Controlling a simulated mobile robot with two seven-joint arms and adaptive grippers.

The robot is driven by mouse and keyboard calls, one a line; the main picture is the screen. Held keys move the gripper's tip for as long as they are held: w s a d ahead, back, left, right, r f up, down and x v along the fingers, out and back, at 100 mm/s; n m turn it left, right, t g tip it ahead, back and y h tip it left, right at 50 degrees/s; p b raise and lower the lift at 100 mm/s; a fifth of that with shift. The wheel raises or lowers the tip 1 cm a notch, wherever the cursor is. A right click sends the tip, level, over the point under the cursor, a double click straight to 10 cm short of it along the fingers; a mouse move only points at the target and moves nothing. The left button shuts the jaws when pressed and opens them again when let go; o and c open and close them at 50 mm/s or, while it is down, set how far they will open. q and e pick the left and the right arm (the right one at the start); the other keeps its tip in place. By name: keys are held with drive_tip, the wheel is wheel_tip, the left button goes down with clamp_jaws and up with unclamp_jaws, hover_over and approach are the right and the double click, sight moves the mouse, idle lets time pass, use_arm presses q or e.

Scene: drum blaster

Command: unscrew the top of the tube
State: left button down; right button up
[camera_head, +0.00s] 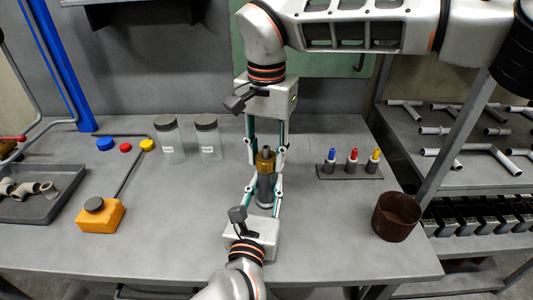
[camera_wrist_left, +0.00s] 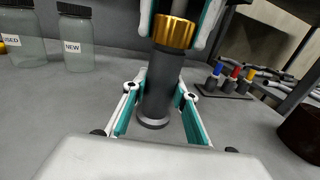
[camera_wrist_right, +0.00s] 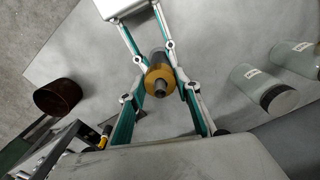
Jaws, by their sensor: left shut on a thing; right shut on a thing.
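A dark grey tube (camera_head: 265,187) with a gold top (camera_head: 265,162) stands upright at the middle of the table. My left gripper (camera_head: 264,200) comes from the near side and is shut on the lower part of the tube body. In the left wrist view its fingers lie on both sides of the tube (camera_wrist_left: 158,85). My right gripper (camera_head: 266,158) comes down from the far side and is shut around the gold top, which also shows in the right wrist view (camera_wrist_right: 159,79). A thin grey stem sticks up from the top. I cannot tell whether the tube's base touches the table.
Two clear jars (camera_head: 170,143) with dark lids stand at the left. A rack (camera_head: 349,171) with blue, red and yellow-tipped pieces is to the right, beside a brown bin (camera_head: 396,216). An orange box (camera_head: 101,217) and a grey tray (camera_head: 40,200) are further left.

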drive_tip(key=shift+r, duration=0.2)
drive_tip(key=shift+r, duration=0.9)
drive_tip(key=shift+r, duration=2.05)
use_arm(q)
drive_tip(key=c, duration=1.5)
unclamp_jaws()
drive_tip(key=s, duration=0.4)
drive_tip(key=s+a, duration=0.1)
drive_tip(key=s, duration=0.3)
drive_tip(key=s+a, duration=0.1)
drive_tip(key=s, duration=0.2)
drive_tip(key=shift+s+a, duration=0.2)
drive_tip(key=shift+s, duration=0.2)
